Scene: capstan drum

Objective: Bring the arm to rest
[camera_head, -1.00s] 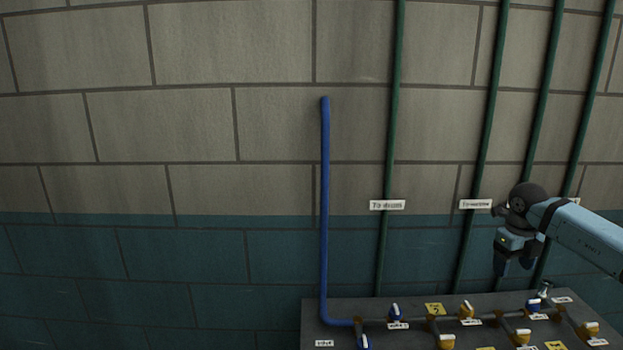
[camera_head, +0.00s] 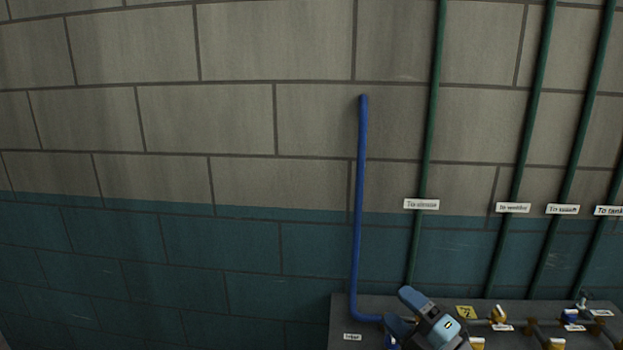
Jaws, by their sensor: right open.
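My right gripper (camera_head: 398,310) is at the bottom of the head view, a blue and dark jaw pair with its fingers apart. It appears in front of the left part of the grey valve panel (camera_head: 341,312), just right of the foot of the blue pipe (camera_head: 359,210). It holds nothing that I can see. It hides some of the panel's left valves, and I cannot tell whether it touches any of them. The rest of my right arm is below the picture. My left gripper is not in view.
Green pipes (camera_head: 427,140) run up the block wall (camera_head: 150,120). The space left of the blue pipe is clear.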

